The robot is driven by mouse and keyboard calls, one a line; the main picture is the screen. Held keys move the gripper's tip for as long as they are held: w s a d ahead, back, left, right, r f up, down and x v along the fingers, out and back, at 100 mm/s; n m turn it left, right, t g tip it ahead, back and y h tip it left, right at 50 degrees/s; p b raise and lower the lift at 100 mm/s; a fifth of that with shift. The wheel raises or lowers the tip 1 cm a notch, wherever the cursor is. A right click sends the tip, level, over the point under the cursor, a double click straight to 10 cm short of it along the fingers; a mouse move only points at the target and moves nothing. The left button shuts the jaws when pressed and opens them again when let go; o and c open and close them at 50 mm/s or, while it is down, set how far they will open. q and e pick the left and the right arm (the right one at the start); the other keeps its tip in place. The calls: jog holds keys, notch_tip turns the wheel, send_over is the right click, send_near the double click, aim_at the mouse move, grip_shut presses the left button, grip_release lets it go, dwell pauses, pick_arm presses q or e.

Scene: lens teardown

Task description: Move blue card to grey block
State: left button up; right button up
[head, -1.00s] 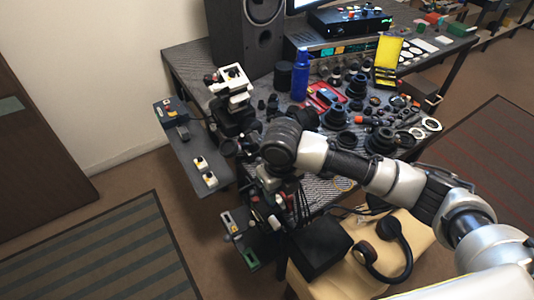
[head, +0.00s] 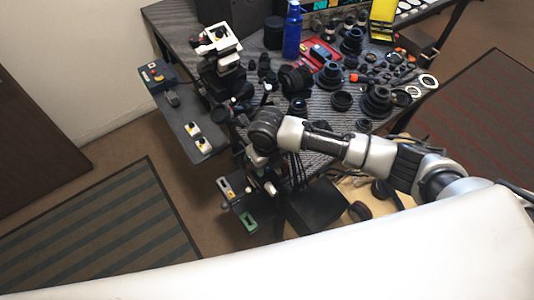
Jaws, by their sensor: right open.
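My right arm comes in from the right, and its wrist hangs over the near left edge of the workbench. My right gripper (head: 266,186) points down beside a small dark shelf; it is open, small and partly lost against dark parts, with nothing clearly between its fingers. I cannot make out a blue card with certainty. I cannot pick out a grey block for sure either. My left gripper is not in view.
The workbench (head: 325,103) holds many black lens parts, a blue bottle (head: 292,30) and a red tray (head: 327,64). A side shelf (head: 187,118) carries small boxes with buttons. A black box (head: 318,207) stands near the gripper.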

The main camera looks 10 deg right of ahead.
jog(key=shift+f, duration=0.3)
jog(key=shift+c, duration=0.7)
grip_shut()
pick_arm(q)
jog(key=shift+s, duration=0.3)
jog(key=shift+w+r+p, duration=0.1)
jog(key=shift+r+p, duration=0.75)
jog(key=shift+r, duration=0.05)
pick_arm(e)
jog(key=shift+r, duration=0.8)
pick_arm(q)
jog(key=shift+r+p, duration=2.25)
pick_arm(e)
jog(key=shift+r, duration=2.3)
